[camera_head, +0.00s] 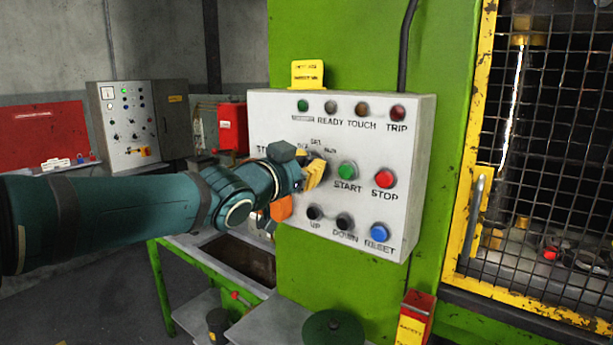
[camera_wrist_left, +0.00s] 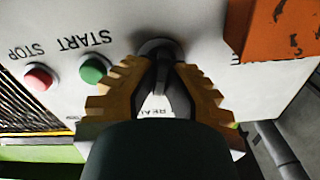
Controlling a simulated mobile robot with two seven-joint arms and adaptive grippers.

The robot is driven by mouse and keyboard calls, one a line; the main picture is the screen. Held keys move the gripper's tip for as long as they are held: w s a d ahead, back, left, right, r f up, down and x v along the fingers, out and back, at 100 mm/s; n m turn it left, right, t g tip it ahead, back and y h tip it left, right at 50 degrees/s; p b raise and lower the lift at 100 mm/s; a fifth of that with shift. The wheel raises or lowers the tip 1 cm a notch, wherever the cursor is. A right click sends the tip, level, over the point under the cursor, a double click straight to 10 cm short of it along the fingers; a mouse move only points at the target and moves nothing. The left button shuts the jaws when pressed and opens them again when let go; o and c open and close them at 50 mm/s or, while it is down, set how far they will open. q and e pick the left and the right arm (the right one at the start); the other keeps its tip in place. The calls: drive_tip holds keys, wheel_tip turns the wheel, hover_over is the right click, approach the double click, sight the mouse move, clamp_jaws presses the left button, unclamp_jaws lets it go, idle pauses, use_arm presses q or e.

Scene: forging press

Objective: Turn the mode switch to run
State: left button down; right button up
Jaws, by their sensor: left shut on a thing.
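The mode switch (camera_head: 323,166) is a dark knob on the white control panel (camera_head: 410,140), left of the green START button (camera_head: 347,170). Small labels arc above it; one appears to read SET and one RUN. My left gripper (camera_head: 315,174) reaches it from the left, its yellow fingers covering much of the knob. In the left wrist view the toothed fingers (camera_wrist_left: 160,75) are shut on the dark knob (camera_wrist_left: 162,55), one on each side. Its handle runs roughly up and down in that view, but I cannot tell which label it points at. My right gripper is not in view.
The red STOP button (camera_head: 385,179), black UP (camera_head: 314,212) and DOWN (camera_head: 344,221) buttons and blue RESET button (camera_head: 379,232) sit close by. An orange piece (camera_head: 281,208) is just below my gripper. A yellow-framed mesh guard (camera_head: 545,130) stands at right.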

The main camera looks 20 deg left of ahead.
use_arm(q)
drive_tip(key=m+b, duration=0.1)
drive_tip(key=m, duration=0.2)
drive_tip(key=shift+d+b, duration=0.1)
drive_tip(key=shift+b, duration=0.2)
drive_tip(key=shift+m+b, duration=0.4)
drive_tip(key=shift+m, duration=0.9)
drive_tip(key=c, duration=1)
unclamp_jaws()
drive_tip(key=shift+c, duration=0.2)
drive_tip(key=shift+s, duration=0.1)
drive_tip(key=v, duration=1.1)
drive_tip(key=shift+s, duration=0.4)
